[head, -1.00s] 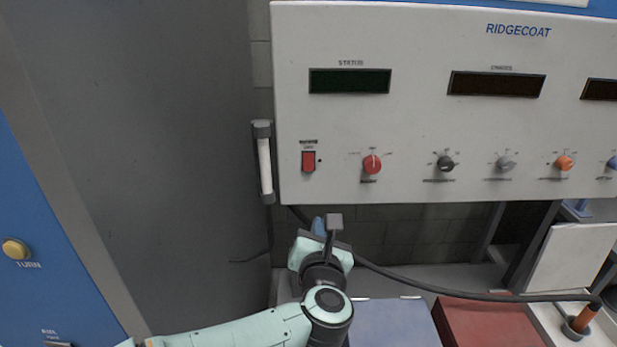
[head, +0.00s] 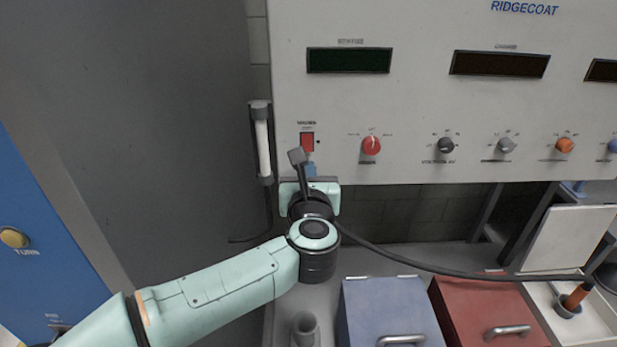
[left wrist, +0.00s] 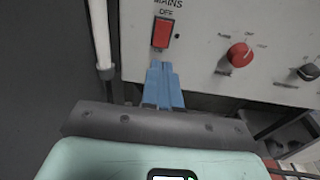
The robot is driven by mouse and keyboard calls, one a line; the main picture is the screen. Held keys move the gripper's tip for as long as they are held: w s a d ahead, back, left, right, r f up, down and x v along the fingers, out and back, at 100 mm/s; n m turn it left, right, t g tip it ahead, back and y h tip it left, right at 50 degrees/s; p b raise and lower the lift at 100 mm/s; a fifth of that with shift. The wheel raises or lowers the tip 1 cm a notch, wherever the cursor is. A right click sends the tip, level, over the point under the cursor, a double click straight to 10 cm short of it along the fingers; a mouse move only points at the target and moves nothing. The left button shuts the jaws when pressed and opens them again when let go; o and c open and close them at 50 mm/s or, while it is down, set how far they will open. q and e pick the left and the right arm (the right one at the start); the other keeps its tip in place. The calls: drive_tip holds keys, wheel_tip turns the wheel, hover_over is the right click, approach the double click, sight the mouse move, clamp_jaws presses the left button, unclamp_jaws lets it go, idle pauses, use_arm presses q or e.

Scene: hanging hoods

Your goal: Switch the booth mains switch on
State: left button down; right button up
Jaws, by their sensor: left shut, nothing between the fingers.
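The mains switch (head: 307,142) is a small red rocker at the lower left of the white control panel. In the left wrist view the red rocker (left wrist: 162,33) shows under a label reading "MAINS" and "OFF". My left gripper (head: 309,169) is just below the switch, in front of the panel's lower edge. Its blue fingers (left wrist: 160,70) are shut and empty, pointing up at the switch. A small gap seems to lie between the fingertips and the rocker, but contact is hard to judge. My right gripper is not in view.
A red knob (head: 371,145) and other knobs sit right of the switch. A white tube (head: 263,148) stands at the panel's left edge. A black cable (head: 430,262) crosses below. A blue lidded box (head: 385,300) and a red one (head: 480,305) sit on the bench.

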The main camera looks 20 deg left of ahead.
sight(306, 150)
use_arm(q)
drive_tip(key=p+x, duration=0.2)
drive_tip(key=x, duration=0.5)
drive_tip(key=shift+w, duration=0.2)
drive_tip(key=shift+a, duration=0.1)
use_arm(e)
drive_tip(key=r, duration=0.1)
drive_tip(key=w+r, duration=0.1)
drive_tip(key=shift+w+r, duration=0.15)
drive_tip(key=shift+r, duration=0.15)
use_arm(q)
drive_tip(key=shift+w+f, duration=0.1)
drive_tip(key=shift+f, duration=0.05)
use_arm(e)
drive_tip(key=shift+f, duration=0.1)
use_arm(q)
drive_tip(key=shift+w+a+b, duration=0.1)
drive_tip(key=shift+b, duration=0.3)
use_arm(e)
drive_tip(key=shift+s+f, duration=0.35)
